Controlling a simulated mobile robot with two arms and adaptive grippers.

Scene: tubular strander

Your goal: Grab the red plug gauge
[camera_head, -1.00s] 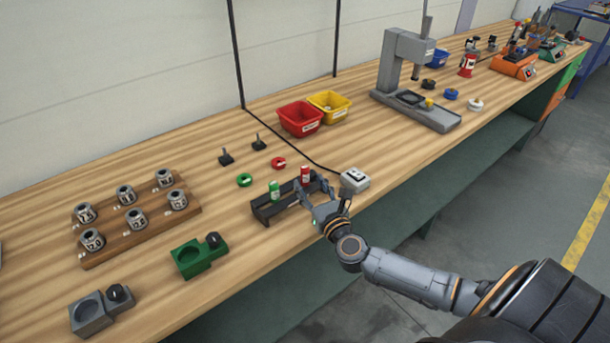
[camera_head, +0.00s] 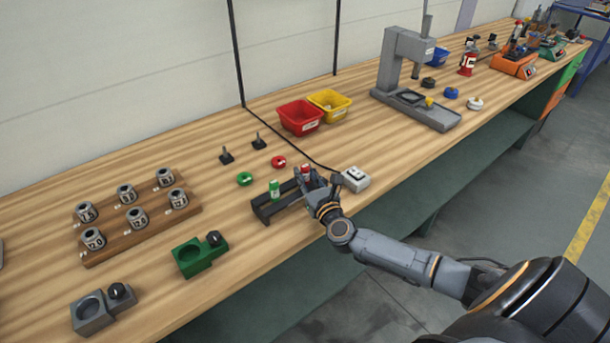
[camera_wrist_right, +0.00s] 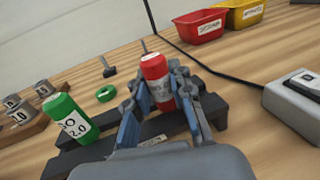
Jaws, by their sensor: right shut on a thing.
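The red plug gauge (camera_head: 306,170) stands in the dark rack (camera_head: 264,212) near the front edge of the bench. In the right wrist view the red plug gauge (camera_wrist_right: 156,76) is upright, with a white label partly hidden by the fingers. My right gripper (camera_head: 308,182) is shut on it, one finger on each side; it also shows in the right wrist view (camera_wrist_right: 160,98). The green plug gauge (camera_head: 274,190) stands in the same rack to the left, apart from the gripper. The lower end of the red gauge is hidden. My left gripper is not in view.
A grey switch box (camera_head: 355,179) sits close to the right of the gripper. Red (camera_head: 300,117) and yellow (camera_head: 330,105) bins stand behind. A red ring (camera_head: 279,162) and a green ring (camera_head: 244,179) lie behind the rack. A green fixture (camera_head: 199,256) stands front left.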

